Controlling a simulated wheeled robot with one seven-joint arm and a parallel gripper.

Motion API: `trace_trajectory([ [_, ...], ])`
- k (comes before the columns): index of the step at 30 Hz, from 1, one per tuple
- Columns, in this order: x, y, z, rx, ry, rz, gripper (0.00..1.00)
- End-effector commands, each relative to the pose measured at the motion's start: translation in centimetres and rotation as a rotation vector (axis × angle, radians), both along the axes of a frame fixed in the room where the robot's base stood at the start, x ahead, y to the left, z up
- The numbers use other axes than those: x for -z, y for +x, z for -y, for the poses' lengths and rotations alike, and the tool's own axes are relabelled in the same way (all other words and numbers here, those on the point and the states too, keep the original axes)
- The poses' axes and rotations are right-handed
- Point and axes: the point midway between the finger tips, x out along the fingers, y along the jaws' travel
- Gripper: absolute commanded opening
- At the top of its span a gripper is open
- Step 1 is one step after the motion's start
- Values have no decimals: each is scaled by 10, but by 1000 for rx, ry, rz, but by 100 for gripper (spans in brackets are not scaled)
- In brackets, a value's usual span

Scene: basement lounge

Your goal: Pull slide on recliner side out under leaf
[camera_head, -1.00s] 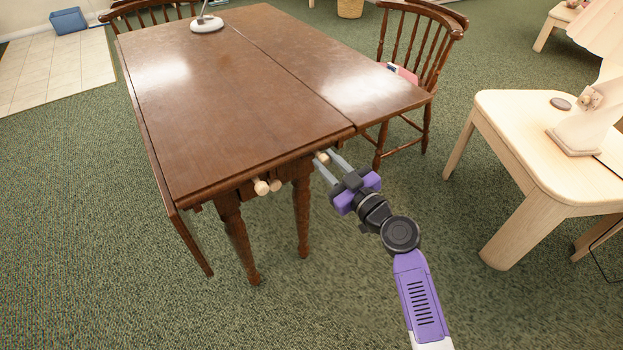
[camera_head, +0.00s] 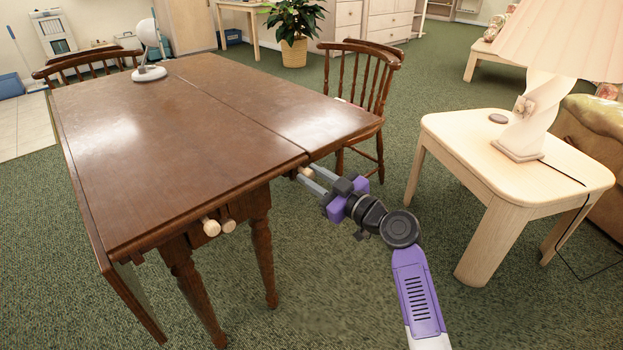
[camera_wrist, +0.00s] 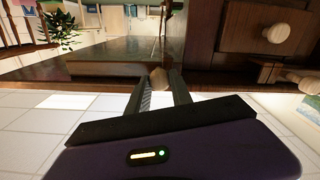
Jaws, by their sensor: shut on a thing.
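The brown drop-leaf table (camera_head: 180,130) fills the left and middle of the head view. Its right leaf (camera_head: 320,125), on the recliner side, is raised level with the top. My gripper (camera_head: 309,177) is at the near end of the table, just below the top's edge by the leaf seam. How far the slide stands out under the leaf is hidden. Two more pale knobs (camera_head: 211,227) stick out farther left, one on a drawer.
A green-and-brown recliner (camera_head: 592,140) is partly visible at the right edge. A pale side table (camera_head: 480,150) with a lamp (camera_head: 530,110) stands between. A wooden chair (camera_head: 365,80) stands behind the raised leaf. Carpet is open around my arm.

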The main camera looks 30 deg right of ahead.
Motion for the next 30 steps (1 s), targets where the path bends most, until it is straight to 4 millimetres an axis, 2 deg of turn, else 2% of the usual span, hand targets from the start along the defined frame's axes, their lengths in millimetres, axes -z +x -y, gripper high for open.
trace_trajectory([
  [1,0,0,8,17,-1,1,0],
  [2,0,0,9,18,-2,1,30],
  [5,0,0,8,17,-2,1,48],
  [14,0,-1,5,11,-1,1,48],
  [17,0,-7,7,11,-1,1,48],
  [30,0,-68,24,14,0,1,48],
])
